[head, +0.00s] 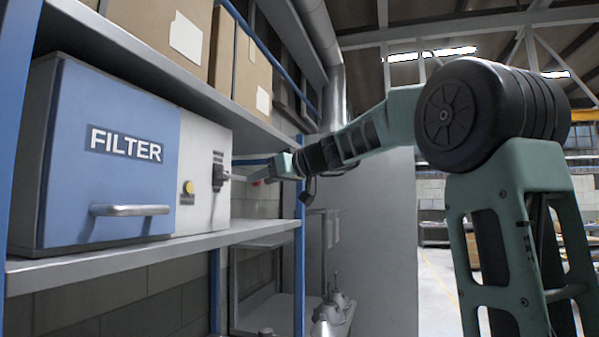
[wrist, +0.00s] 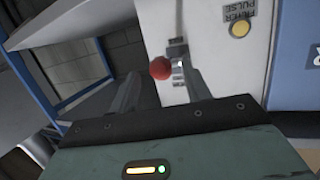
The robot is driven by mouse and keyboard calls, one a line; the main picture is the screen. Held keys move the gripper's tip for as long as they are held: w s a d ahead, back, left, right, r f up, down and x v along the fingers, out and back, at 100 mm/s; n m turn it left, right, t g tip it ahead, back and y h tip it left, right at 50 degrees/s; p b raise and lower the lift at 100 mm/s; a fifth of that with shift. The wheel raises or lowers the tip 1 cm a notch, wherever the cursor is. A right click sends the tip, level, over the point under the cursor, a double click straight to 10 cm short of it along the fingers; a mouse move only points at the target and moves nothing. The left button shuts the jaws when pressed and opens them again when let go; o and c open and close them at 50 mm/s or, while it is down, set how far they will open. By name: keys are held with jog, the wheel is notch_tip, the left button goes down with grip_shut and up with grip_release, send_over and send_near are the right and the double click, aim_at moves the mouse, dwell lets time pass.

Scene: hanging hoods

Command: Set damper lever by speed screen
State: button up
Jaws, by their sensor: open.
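The damper lever (wrist: 160,68) shows in the wrist view as a red ball knob in front of a dark slotted mount on the white panel. In the head view its dark mount (head: 218,175) sits at the right of the white panel; the red knob is hard to make out there. My gripper (wrist: 158,74) is open, with one finger on each side of the knob in the picture. Whether the fingers touch it I cannot tell. In the head view my gripper (head: 258,173) points left at the mount from close by. I see no speed screen in either view.
A blue and white FILTER box (head: 120,185) with a grey handle sits on a metal shelf (head: 150,257). A yellow button (head: 188,187) is on its white panel. Cardboard boxes (head: 165,35) stand above. A blue shelf post (head: 299,230) stands near my arm.

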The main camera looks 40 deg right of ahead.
jog(key=b+v, duration=0.5)
jog(key=v, duration=0.9)
jog(key=shift+s, duration=0.2)
jog(key=w+a+f+g+y, duration=0.1)
jog(key=w+a+f+g, duration=0.15)
jog(key=a+f, duration=0.55)
jog(key=w+a+f+g+y, duration=0.1)
jog(key=w+a+f+g, duration=0.15)
jog(key=a+f, duration=0.5)
jog(key=s+a+f+g, duration=0.2)
jog(key=a+f, duration=0.3)
jog(key=f, duration=0.3)
jog(key=s+a+f+g, duration=0.2)
jog(key=a+f+g, duration=0.1)
jog(key=a+f, duration=0.35)
jog(key=s+a+f+n+g+h+b, duration=0.1)
jog(key=s+a+f+g, duration=0.15)
jog(key=s+f, duration=0.35)
jog(key=s+a+f+n+g+h, duration=0.1)
jog(key=s+a+f, duration=0.35)
jog(key=f, duration=0.25)
jog(key=s+f+n+g+h, duration=0.1)
jog(key=s+f+n+h, duration=0.2)
jog(key=s+f, duration=0.7)
jog(key=s, duration=0.4)
jog(key=shift+w+a+g, duration=0.1)
jog(key=shift+g, duration=0.15)
